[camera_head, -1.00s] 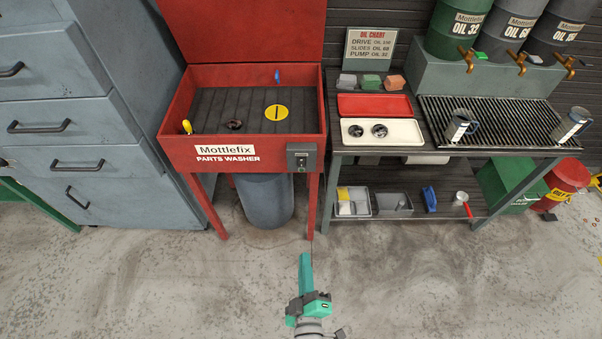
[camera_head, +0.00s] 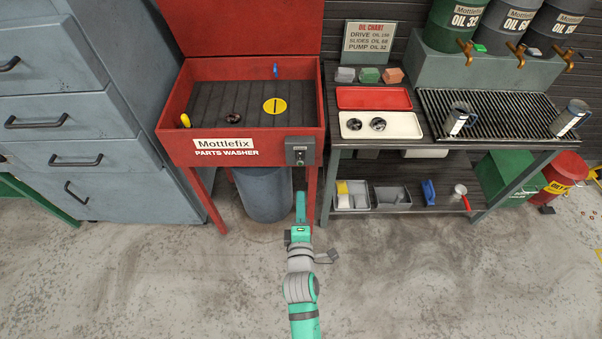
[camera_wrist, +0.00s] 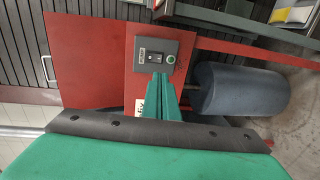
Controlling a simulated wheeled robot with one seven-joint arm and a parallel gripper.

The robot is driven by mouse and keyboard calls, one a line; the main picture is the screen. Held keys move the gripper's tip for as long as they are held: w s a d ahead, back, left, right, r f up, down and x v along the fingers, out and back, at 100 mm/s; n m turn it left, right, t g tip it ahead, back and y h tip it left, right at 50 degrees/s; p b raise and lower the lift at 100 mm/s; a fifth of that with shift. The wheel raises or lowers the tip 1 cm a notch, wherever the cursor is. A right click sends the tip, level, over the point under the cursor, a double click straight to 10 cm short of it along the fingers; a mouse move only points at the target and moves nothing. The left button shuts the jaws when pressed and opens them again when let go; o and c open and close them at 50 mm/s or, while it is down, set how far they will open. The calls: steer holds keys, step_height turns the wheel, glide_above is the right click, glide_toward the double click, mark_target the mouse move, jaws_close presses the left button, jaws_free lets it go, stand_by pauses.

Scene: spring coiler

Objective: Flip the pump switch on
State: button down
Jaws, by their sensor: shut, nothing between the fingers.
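The red parts washer (camera_head: 180,150) stands at the left centre in the head view. Its grey switch box (camera_head: 300,151) is on the right end of the front panel. My gripper (camera_head: 300,194) is shut and empty, just below the box in the head view. In the wrist view the fingertips (camera_wrist: 160,78) overlap the lower edge of the box. I cannot tell whether they touch it.
A dark grey drum (camera_head: 263,195) stands under the washer. A bench (camera_head: 440,150) with trays and oil mugs stands to the right. A blue-grey drawer cabinet (camera_head: 75,110) is at the left. The floor in front is clear.

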glide_toward(300, 159)
steer(key=w, duration=0.4)
steer(key=shift+w+f, duration=0.25)
steer(key=shift+w, duration=0.15)
steer(key=shift+w+d+f, duration=0.1)
steer(key=shift+w+d, duration=0.05)
steer(key=shift+w, duration=0.55)
steer(key=shift+w+f, duration=0.1)
steer(key=shift+w, duration=0.15)
